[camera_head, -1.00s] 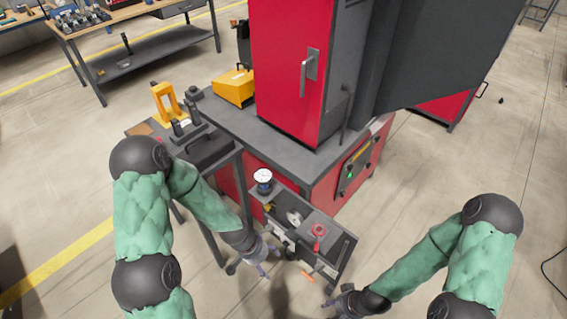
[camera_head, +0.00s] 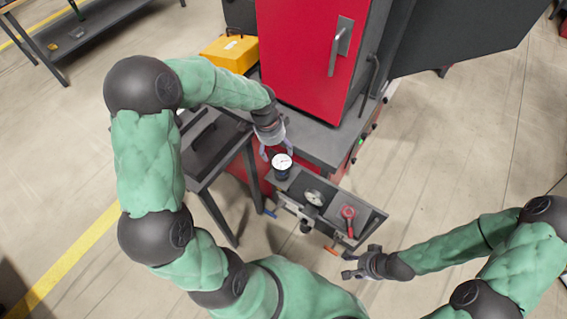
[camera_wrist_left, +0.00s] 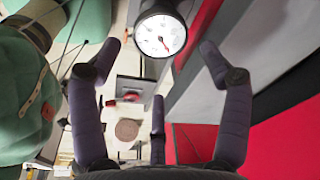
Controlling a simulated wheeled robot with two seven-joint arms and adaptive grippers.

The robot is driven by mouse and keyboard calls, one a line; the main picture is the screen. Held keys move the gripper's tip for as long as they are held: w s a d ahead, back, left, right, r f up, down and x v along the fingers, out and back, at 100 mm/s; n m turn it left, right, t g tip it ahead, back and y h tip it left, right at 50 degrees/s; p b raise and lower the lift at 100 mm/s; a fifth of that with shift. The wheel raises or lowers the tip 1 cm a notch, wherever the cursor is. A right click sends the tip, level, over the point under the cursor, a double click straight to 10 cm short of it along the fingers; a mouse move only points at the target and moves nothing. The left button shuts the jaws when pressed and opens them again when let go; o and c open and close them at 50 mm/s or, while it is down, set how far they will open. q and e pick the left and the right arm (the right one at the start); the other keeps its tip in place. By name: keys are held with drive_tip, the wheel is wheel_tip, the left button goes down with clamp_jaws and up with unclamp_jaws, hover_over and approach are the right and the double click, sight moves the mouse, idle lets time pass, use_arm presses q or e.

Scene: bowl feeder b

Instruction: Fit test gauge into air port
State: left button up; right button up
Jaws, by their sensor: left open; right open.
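The test gauge (camera_head: 281,161) has a white dial and dark body and stands upright at the left end of a grey fixture (camera_head: 328,217). My left gripper (camera_head: 278,151) is open just behind it. In the left wrist view the gauge (camera_wrist_left: 160,36) shows at the top between the spread fingers (camera_wrist_left: 160,60), with no visible grip on it. I cannot make out the air port with certainty. My right gripper (camera_head: 350,265) is open and empty, in front and to the right of the fixture.
Floor to the right is clear.

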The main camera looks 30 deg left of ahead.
sight(281, 161)
use_arm(q)
wheel_tip(281, 161, down, 4)
drive_tip(key=shift+w+d+r+b, duration=0.15)
drive_tip(key=shift+r+b, duration=0.1)
drive_tip(key=shift+b, duration=0.2)
drive_tip(key=shift+w+d+f+b, duration=0.15)
drive_tip(key=shift+f+b, duration=0.3)
drive_tip(key=shift+f, duration=0.4)
drive_tip(key=shift+w+d+f+b, duration=0.1)
drive_tip(key=shift+d+f+b, duration=0.1)
drive_tip(key=shift+f+b, duration=0.45)
drive_tip(key=shift+w+d+f+b, duration=0.15)
drive_tip(key=shift+f+b, duration=0.1)
drive_tip(key=shift+f, duration=0.75)
drive_tip(key=shift+r, duration=0.1)
drive_tip(key=c, duration=0.9)
